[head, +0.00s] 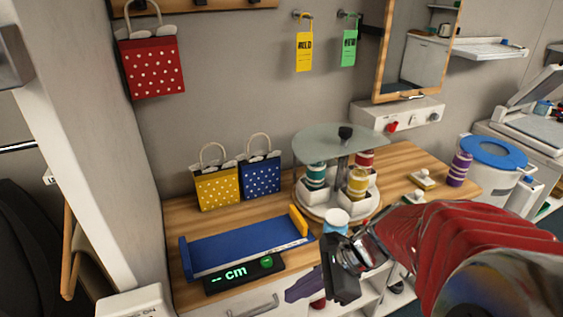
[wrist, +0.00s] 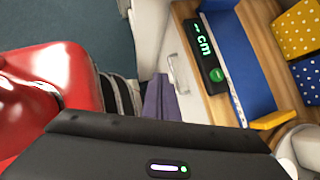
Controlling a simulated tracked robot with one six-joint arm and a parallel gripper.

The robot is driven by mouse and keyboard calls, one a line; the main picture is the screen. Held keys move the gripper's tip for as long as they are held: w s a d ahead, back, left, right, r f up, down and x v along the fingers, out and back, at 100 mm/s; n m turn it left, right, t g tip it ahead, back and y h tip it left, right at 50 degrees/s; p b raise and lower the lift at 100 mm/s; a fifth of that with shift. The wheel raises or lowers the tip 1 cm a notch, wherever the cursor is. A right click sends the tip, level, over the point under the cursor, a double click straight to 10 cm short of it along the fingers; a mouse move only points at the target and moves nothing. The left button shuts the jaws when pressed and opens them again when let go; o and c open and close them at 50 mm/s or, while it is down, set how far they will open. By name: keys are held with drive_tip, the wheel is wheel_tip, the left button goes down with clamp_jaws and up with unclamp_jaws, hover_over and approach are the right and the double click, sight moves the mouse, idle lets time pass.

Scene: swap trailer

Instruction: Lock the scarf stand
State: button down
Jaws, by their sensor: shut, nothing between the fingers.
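The scarf stand (head: 318,146) is a round carousel with a frosted glass top at the back of the wooden counter. A black knob (head: 345,132) sits at the centre of its top; I cannot tell its lock state. Rolled scarves in teal, red and yellow stand in white holders under the glass. My gripper (head: 338,268) is in front of and below the stand, near the counter's front edge, shut and empty, apart from the knob. In the wrist view the dark gripper body (wrist: 160,150) fills the bottom; the stand is not clearly seen there.
A blue measuring tray (head: 235,245) with a "-- cm" display (head: 240,274) lies left of my gripper. Yellow (head: 217,188) and blue (head: 260,175) dotted bags stand behind it. A purple roll (head: 459,168) and blue-lidded bin (head: 493,152) are at right.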

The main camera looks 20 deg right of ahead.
drive_tip(key=w+d+f+m+t+y, duration=0.1)
drive_tip(key=w+d+m+t, duration=0.1)
drive_tip(key=d+m+t, duration=0.35)
drive_tip(key=w+d+f+m+t, duration=0.1)
drive_tip(key=w+d+m+t, duration=0.1)
drive_tip(key=d+m, duration=0.65)
drive_tip(key=s+d+f+m+t+h, duration=0.1)
drive_tip(key=s+d+m+t+h, duration=0.1)
drive_tip(key=d+m, duration=0.5)
drive_tip(key=s+d+f+m+t+h, duration=0.2)
drive_tip(key=d+m+t+h, duration=0.2)
drive_tip(key=m, duration=0.8)
drive_tip(key=d+h, duration=0.1)
drive_tip(key=d, duration=0.1)
drive_tip(key=shift+d+f+h, duration=0.15)
drive_tip(key=shift+d+h, duration=0.15)
drive_tip(key=shift+d, duration=0.1)
drive_tip(key=w+d+f, duration=0.2)
drive_tip(key=w, duration=1)
drive_tip(key=shift+w+d, duration=0.15)
drive_tip(key=shift+w, duration=0.15)
